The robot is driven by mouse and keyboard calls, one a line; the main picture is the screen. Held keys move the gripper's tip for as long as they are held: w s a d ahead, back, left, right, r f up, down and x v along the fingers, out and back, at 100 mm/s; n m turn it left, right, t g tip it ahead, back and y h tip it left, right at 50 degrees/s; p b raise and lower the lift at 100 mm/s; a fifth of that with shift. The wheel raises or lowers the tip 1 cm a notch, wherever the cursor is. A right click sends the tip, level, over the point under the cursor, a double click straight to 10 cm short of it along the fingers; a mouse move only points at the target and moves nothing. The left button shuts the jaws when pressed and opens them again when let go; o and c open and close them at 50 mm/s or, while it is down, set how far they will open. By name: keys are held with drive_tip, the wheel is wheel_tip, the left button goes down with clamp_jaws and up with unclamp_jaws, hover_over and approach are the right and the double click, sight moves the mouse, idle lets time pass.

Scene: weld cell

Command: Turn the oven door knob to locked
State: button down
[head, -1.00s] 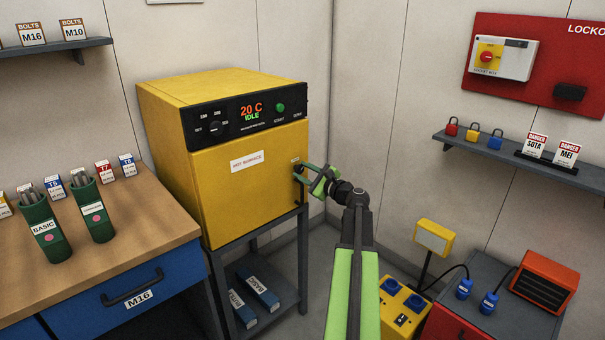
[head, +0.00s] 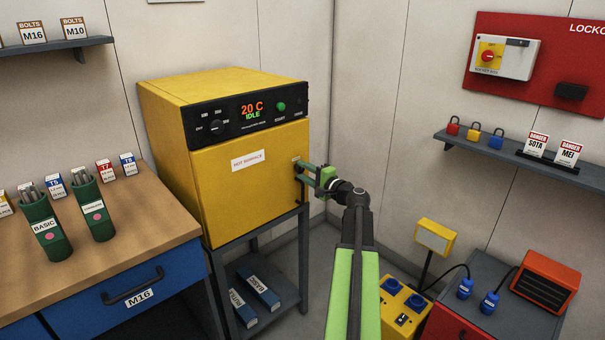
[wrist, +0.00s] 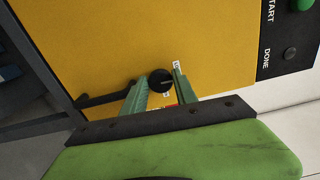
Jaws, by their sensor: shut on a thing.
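The yellow oven (head: 250,190) stands on a dark stand with its door closed. The black door knob (wrist: 160,81) is at the right edge of the door, and in the wrist view it sits between the green fingers of my gripper (wrist: 158,88). In the head view my gripper (head: 303,172) reaches the door's right edge and largely hides the knob. The gripper is shut on the knob. Small labels (wrist: 177,65) sit beside the knob, too small to read.
A black door handle (wrist: 105,98) lies near the knob in the wrist view. The oven's control panel (head: 248,117) reads 20 C IDLE. A wooden bench (head: 140,220) with green holders stands at left. A yellow box (head: 403,308) and a grey cabinet top (head: 505,310) are at lower right.

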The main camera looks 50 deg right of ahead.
drive_tip(key=shift+n, duration=0.4)
drive_tip(key=c, duration=1)
unclamp_jaws()
drive_tip(key=shift+s, duration=0.1)
drive_tip(key=s, duration=0.5)
drive_tip(key=s+a, duration=0.1)
drive_tip(key=s, duration=1.1)
drive_tip(key=shift+a, duration=0.15)
